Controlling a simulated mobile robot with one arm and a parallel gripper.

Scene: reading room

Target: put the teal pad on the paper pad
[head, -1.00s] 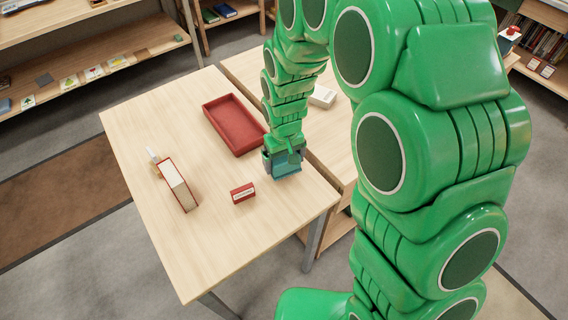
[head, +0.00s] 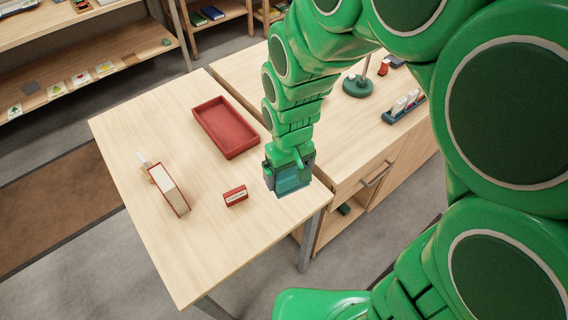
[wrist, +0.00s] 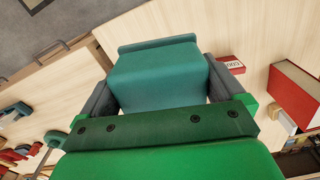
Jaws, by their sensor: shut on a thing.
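The teal pad (head: 292,181) is a thick teal block held in my gripper (head: 289,176) in the head view. It hangs above the front right corner of the near table (head: 215,245). In the wrist view the teal pad (wrist: 158,77) fills the space between the two grey fingers of my gripper (wrist: 158,85), which are shut on its sides. I cannot make out the paper pad in the frames from now. My green arm covers part of the second table.
A red tray (head: 227,138), a red-and-white book (head: 170,190) and a small red labelled block (head: 235,196) stand on the near table. The second table (head: 345,140) holds a green round base (head: 358,86) and a caddy (head: 403,107). Its drawer handle (head: 376,174) sticks out.

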